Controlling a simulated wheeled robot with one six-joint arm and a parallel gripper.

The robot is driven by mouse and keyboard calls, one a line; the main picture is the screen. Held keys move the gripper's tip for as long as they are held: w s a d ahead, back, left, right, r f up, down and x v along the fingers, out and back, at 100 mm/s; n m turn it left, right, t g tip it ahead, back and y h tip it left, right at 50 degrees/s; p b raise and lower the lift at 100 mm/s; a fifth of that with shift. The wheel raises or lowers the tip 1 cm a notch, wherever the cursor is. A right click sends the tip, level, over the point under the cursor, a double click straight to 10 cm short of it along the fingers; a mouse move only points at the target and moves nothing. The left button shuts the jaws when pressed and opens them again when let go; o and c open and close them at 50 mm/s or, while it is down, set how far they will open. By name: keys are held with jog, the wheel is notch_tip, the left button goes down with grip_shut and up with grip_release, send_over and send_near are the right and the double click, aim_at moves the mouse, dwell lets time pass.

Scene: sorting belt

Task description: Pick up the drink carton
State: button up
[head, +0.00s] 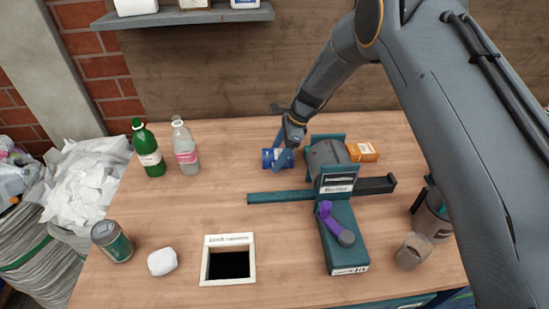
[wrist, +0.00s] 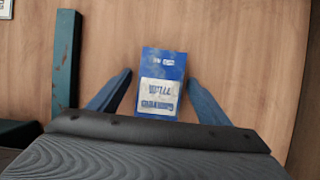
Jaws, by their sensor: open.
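The drink carton, a blue box with a white label (wrist: 160,96), lies on the wooden table in the wrist view. In the head view the blue carton (head: 270,158) is partly hidden by my gripper (head: 280,153), at the back middle of the table, left of the teal device. My gripper is open. In the wrist view its two blue fingers (wrist: 160,78) stand on either side of the carton, with a small gap showing on each side.
A teal device with a long bar (head: 280,197) stands just right and in front. An orange box (head: 362,152) lies behind it. A green bottle (head: 148,150) and a clear bottle (head: 185,150) stand left. A square hole with a white frame (head: 206,265) is at the front.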

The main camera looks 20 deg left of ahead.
jog(key=shift+f, duration=0.15)
jog(key=shift+c, duration=0.3)
jog(key=c, duration=1)
jog(key=shift+c, duration=0.2)
